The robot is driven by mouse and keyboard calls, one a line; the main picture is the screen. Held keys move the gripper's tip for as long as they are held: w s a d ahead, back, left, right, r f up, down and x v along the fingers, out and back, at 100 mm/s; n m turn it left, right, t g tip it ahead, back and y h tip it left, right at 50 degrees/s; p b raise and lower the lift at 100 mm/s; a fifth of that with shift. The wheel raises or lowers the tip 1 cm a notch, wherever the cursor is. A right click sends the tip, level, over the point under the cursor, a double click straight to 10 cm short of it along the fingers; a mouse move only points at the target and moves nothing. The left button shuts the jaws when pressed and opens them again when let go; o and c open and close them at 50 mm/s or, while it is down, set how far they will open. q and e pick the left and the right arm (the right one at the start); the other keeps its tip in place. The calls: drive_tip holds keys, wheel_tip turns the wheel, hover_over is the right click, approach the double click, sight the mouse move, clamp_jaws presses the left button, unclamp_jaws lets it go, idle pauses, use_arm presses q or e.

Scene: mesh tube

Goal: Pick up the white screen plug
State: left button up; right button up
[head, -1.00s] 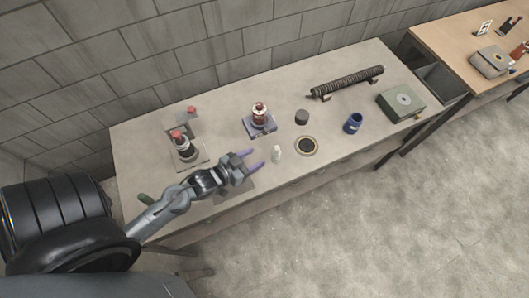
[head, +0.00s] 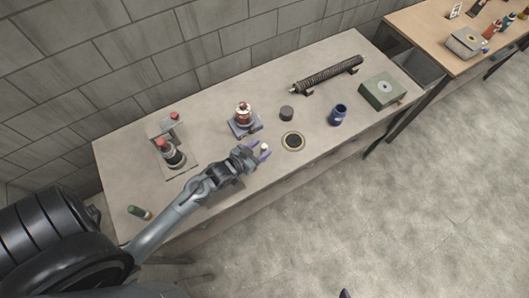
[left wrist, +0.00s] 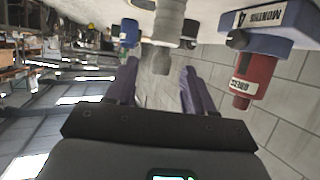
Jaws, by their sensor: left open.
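The white screen plug (head: 264,148) stands upright near the front edge of the table. My left gripper (head: 260,151) is open, with its purple fingers at the plug. In the left wrist view, which is upside down, a pale stepped cylinder, seemingly the plug (left wrist: 168,28), lies in line with the gap between the open fingers (left wrist: 160,72). I cannot tell whether either finger touches it. A small purple tip (head: 345,294) at the bottom edge of the head view looks like my right gripper; its jaws are hidden.
A black disc with a pale rim (head: 293,141) lies right of the plug. A red bottle on a blue-grey base (head: 244,114) stands behind, also in the wrist view (left wrist: 255,75). A dark cylinder (head: 286,113), blue cup (head: 337,115), mesh tube (head: 328,75) and green box (head: 382,90) are farther away.

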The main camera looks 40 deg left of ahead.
use_arm(q)
drive_tip(key=shift+w+f, duration=0.15)
drive_tip(key=shift+w, duration=0.05)
drive_tip(key=shift+c, duration=0.3)
clamp_jaws()
